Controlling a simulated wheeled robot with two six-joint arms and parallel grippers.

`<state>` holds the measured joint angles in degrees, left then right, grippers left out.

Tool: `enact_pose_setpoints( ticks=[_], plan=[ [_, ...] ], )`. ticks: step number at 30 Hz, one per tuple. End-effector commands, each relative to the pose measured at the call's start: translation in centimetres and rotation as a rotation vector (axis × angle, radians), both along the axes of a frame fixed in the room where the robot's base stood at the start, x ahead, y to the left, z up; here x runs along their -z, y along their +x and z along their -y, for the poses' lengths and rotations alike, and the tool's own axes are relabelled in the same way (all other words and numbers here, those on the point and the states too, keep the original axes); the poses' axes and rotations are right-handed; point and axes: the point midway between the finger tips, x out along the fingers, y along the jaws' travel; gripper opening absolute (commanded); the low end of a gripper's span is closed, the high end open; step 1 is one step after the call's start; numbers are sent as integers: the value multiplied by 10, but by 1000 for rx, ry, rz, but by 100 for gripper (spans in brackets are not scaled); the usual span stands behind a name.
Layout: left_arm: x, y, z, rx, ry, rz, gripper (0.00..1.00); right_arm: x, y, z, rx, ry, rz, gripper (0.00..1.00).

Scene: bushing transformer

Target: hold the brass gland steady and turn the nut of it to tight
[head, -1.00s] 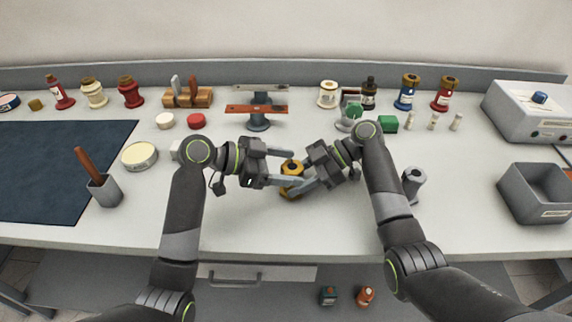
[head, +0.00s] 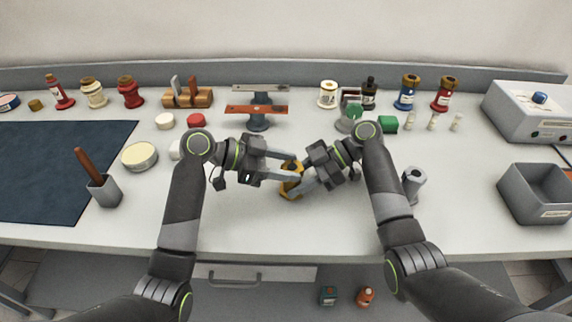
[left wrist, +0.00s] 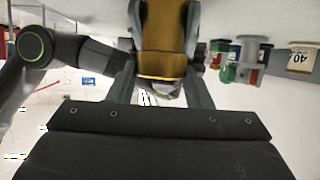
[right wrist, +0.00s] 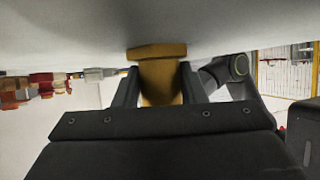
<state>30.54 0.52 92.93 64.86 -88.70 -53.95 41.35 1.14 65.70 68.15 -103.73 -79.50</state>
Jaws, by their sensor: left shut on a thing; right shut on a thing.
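The brass gland (head: 291,187) stands on the bench in the middle of the head view, between my two grippers and partly hidden by their fingers. My left gripper (head: 289,168) comes in from the left and is shut on the gland. In the left wrist view the gland (left wrist: 162,40) fills the gap between the fingers, with a grey end showing below it. My right gripper (head: 297,177) comes in from the right and is also shut on the gland. In the right wrist view its fingers flank the gland's narrower body (right wrist: 160,82), beside a wider hexagonal part.
A grey holder (head: 413,182) stands just right of my right arm. A round tin (head: 139,156) and a grey cup with a brown handle (head: 104,190) stand left. A stand with an orange bar (head: 257,110) is behind. The front of the bench is clear.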

Motion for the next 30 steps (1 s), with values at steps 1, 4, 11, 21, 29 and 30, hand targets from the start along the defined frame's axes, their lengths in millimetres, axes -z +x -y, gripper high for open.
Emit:
enact_pose_setpoints(
  ticks=[1, 4, 11, 21, 29, 30],
  plan=[
    [1, -1, 0, 7, -1, -4, 23, 4, 0, 1, 6, -6, -3, 25],
    [1, -2, 0, 6, -1, -4, 23, 4, 1, 1, 6, -6, -3, 25],
    [1, -1, 0, 5, -1, -3, 64, 4, 1, 1, 6, -6, -3, 25],
    [0, -1, -1, 3, 0, -1, 68, 3, 0, 1, 5, -6, -3, 25],
    [-12, -5, -32, -1, 3, 1, 68, 3, 0, 1, 3, -6, -2, 25],
    [-15, -6, -40, 0, 5, 1, 68, 3, 0, 1, 3, -6, -2, 25]
  ],
)
